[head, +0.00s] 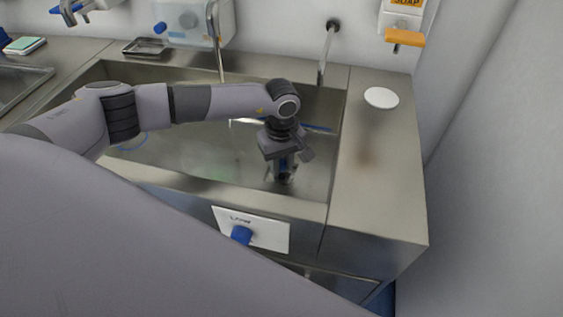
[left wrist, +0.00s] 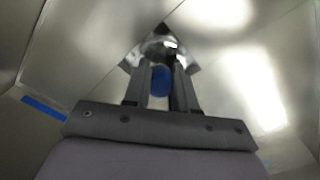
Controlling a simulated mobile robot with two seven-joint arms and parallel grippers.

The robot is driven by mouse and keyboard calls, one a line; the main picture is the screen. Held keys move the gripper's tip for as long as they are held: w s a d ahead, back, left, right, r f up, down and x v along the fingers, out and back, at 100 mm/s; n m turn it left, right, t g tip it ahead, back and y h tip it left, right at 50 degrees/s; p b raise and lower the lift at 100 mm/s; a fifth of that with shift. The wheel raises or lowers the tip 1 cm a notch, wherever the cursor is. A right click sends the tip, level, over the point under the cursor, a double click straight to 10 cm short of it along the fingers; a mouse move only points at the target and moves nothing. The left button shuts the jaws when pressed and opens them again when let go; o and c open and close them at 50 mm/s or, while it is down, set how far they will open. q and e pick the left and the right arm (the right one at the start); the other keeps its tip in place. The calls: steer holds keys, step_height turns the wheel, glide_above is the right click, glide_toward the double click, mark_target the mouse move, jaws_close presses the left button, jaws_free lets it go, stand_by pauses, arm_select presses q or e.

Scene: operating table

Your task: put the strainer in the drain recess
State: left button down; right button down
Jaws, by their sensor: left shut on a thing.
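My left gripper (head: 283,170) reaches down into the steel sink basin (head: 215,170), near its right end, with its fingertips low by the basin floor. It is shut on the strainer, whose blue part (left wrist: 160,80) shows between the two fingers in the left wrist view. A shiny, rounded metal part (left wrist: 158,47) shows just beyond the fingertips, with a dark, angular patch around it. The fingers hide much of this spot, and I cannot tell whether the strainer is in the drain recess or above it. My right gripper is not in view.
Two taps (head: 326,55) stand along the back wall above the basin. A white disc (head: 381,97) lies on the right counter (head: 378,185). A metal tray (head: 146,47) sits behind the basin. A soap dispenser (head: 403,22) hangs on the wall.

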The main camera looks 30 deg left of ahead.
mark_target(281, 161)
arm_select(q)
steer(key=shift+f, duration=0.1)
steer(key=c, duration=1.3)
jaws_free()
steer(key=shift+f, duration=0.1)
steer(key=o, duration=0.4)
steer(key=shift+r, duration=0.4)
step_height(281, 161, up, 12)
steer(key=shift+f+b, duration=0.15)
steer(key=shift+b, duration=0.3)
